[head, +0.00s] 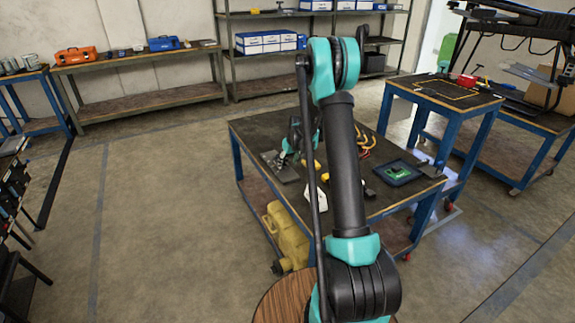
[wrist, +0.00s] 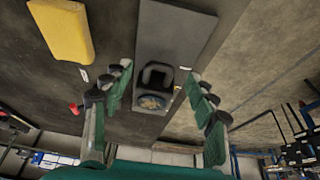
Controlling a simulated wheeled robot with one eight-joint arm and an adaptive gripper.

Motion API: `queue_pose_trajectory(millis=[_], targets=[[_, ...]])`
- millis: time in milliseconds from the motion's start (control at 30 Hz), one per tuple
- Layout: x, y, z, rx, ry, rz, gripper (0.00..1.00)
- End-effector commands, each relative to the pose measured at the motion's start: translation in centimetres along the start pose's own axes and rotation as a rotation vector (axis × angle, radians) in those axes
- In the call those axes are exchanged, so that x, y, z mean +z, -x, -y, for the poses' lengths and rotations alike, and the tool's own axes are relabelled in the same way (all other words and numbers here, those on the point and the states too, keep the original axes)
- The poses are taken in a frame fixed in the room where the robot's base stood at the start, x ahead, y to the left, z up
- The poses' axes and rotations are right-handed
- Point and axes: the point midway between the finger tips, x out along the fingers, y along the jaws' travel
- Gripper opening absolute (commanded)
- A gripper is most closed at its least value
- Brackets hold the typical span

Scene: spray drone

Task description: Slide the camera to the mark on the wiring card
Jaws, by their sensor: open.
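A small dark block with a round, lens-like face (wrist: 153,101), which looks like the camera, sits between my fingers in the wrist view. It is at the near end of a flat grey slab (wrist: 178,35). I cannot tell whether this slab is the wiring card, and I see no clear mark on it. My gripper (wrist: 158,74) is open, with one finger on each side of the block and gaps showing. In the head view my gripper (head: 295,140) is low over the workbench's left part, by the grey slab (head: 283,170). The block is not clear there.
A yellow block (wrist: 62,30) lies left of the slab in the wrist view. On the workbench (head: 255,130), a green board on a dark tray (head: 398,172) lies at the right, with yellow cables (head: 365,140) behind. My arm hides the bench's middle.

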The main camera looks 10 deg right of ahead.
Motion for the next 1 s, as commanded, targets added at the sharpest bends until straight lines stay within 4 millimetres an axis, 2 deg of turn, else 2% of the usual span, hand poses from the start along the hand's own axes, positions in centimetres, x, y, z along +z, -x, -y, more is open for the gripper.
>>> queue_pose_trajectory(millis=[300,500,700,1000], targets=[[0.1,6.0,0.0,0.000,0.000,0.000,0.58],[0.1,8.9,0.0,0.000,-0.001,0.000,0.58],[0.1,10.2,0.0,0.000,-0.001,0.000,0.58],[0.1,10.4,0.0,0.000,-0.001,0.000,0.58]])
